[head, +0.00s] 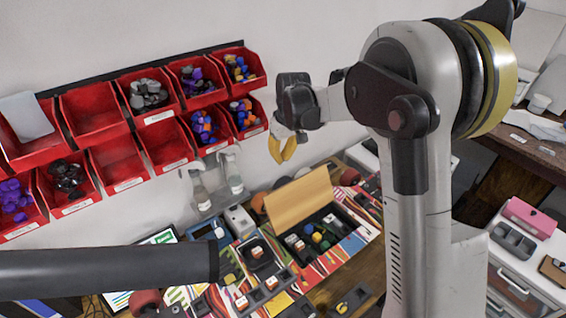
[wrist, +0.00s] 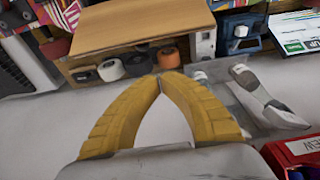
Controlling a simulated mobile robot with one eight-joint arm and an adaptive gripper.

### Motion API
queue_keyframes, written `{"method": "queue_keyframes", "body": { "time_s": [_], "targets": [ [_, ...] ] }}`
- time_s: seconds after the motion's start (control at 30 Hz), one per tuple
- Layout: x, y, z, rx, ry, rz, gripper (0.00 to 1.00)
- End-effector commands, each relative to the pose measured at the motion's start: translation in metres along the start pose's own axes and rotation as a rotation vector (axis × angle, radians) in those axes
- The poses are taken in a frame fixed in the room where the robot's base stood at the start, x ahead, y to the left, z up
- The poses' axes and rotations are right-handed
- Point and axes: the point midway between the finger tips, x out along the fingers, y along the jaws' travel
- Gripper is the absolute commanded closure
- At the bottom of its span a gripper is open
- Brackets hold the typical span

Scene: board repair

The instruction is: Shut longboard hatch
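The longboard hatch (head: 298,197) is a plain light-wood panel. It stands raised and tilted at the back edge of a dark compartment (head: 345,222) in a colourful box, so the compartment lies open. Small cubes and round coloured pieces lie inside. The hatch also shows at the top of the wrist view (wrist: 140,27). My gripper (head: 280,158) is above and behind the hatch, near the wall, and apart from it. Its yellow fingers meet at the tips in the wrist view (wrist: 160,82), with nothing between them.
Red bins (head: 128,163) with small parts hang on the wall to the left. Spray bottles (head: 233,178) are on the wall below them. Wheels (wrist: 111,70) lie behind the hatch. A tray with cubes (head: 258,257) is left of the compartment. A white cabinet (head: 520,262) stands at right.

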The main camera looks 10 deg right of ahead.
Motion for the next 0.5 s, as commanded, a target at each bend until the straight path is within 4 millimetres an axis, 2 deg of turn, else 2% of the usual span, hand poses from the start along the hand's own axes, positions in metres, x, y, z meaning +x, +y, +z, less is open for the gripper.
{"method": "queue_keyframes", "body": {
  "time_s": [0.23,0.5],
  "targets": [
    [0.029,0.0,-0.001,-0.004,-0.003,-0.002,1.0],
    [0.087,0.001,-0.001,-0.003,-0.003,-0.001,1.0]
  ]
}}
